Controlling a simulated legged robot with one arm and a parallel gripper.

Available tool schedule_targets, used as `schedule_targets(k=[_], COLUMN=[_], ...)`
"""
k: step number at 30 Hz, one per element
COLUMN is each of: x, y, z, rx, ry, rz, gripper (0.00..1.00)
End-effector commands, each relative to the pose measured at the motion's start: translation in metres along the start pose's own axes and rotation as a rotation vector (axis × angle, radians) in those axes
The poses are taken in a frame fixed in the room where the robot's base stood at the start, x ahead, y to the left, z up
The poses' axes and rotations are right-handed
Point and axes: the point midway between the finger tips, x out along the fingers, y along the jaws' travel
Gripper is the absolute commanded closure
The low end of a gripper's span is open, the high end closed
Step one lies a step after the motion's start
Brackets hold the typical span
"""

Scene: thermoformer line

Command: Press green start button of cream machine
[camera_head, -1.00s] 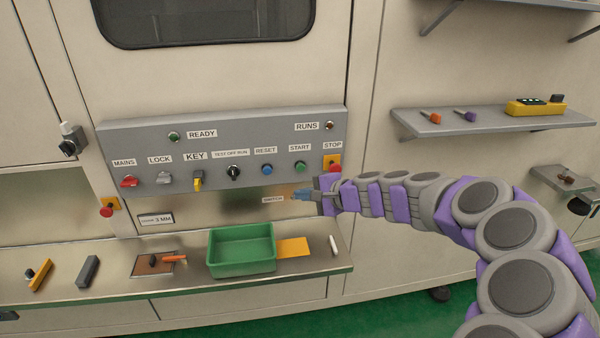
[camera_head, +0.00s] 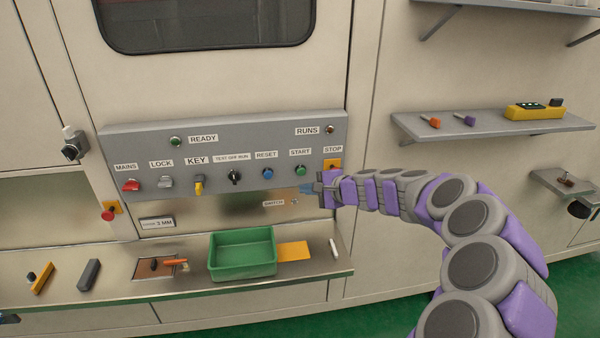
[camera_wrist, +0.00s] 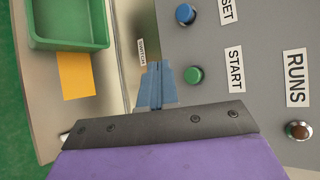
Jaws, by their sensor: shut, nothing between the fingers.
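The cream machine (camera_head: 225,75) carries a grey control panel (camera_head: 140,143). Its green start button (camera_head: 300,171) sits under the START label, between the blue reset button (camera_head: 267,173) and the STOP control (camera_head: 333,164). The fingers (camera_wrist: 155,82) are together in the wrist view. My gripper partly hides the area below STOP.
A green bin (camera_head: 242,268) and an orange card (camera_head: 293,251) lie on the ledge below. A small switch (camera_head: 295,202) is under the panel near my gripper. Red, yellow and black controls line the panel's left. A shelf (camera_head: 490,127) is on the right.

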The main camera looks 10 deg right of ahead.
Motion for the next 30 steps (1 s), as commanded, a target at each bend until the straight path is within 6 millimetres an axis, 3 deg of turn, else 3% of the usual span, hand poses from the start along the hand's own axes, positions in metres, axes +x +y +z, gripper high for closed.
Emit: schedule_targets(k=[12, 30], x=[0.029, 0.031], y=[-0.022, -0.024], z=[-0.018, -0.021], rx=[-0.004, -0.004], ry=[-0.001, 0.000], rz=[0.000, -0.001], gripper=[1.00, 1.00])
